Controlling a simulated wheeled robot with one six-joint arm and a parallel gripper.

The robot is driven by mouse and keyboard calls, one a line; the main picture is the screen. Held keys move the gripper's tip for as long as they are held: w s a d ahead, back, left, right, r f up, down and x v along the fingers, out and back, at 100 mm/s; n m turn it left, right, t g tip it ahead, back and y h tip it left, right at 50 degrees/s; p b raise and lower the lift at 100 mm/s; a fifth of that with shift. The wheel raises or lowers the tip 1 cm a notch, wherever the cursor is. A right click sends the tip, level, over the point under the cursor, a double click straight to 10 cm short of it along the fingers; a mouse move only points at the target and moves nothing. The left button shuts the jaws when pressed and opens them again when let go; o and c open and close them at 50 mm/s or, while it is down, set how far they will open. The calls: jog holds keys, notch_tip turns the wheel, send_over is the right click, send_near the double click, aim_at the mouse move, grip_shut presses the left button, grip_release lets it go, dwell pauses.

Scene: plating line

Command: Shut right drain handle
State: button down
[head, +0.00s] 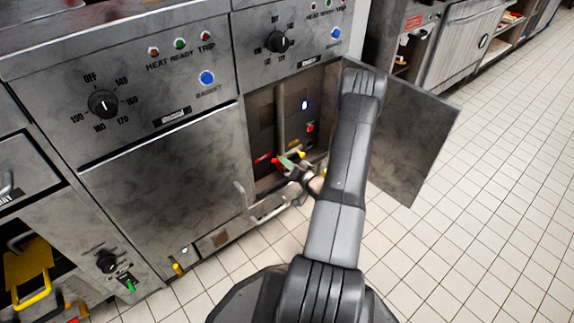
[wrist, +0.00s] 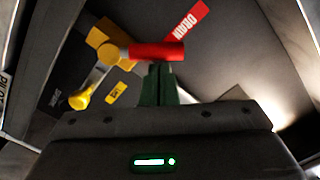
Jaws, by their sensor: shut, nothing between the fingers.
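The right drain handle is a red bar (wrist: 158,52) that lies across the wrist view, with its left end by a yellow-orange valve body (wrist: 102,38). In the head view the red handle (head: 275,160) shows small inside the open right cabinet. My gripper (wrist: 160,70) has its green fingers together, with the tips right at the red bar. I cannot tell whether they touch it. In the head view my gripper (head: 284,161) is inside the cabinet opening, partly hidden by my arm. A red drain label (wrist: 190,20) appears upside down beyond the handle.
A yellow-knobbed lever (wrist: 84,98) is left of the red bar. The cabinet door (head: 415,135) stands open on the right. A metal pipe (head: 281,115) runs down inside. The left cabinet door (head: 170,185) is shut. The tiled floor (head: 480,200) is clear.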

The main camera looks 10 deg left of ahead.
jog(key=shift+n, duration=0.8)
jog(key=shift+s+a+f, duration=0.5)
jog(key=shift+s+f, duration=0.1)
jog(key=shift+f, duration=0.1)
jog(key=shift+s+a+f, duration=0.45)
jog(key=shift+s+f, duration=0.1)
jog(key=shift+f, duration=0.15)
jog(key=shift+s+f, duration=0.15)
jog(key=shift+f, duration=0.05)
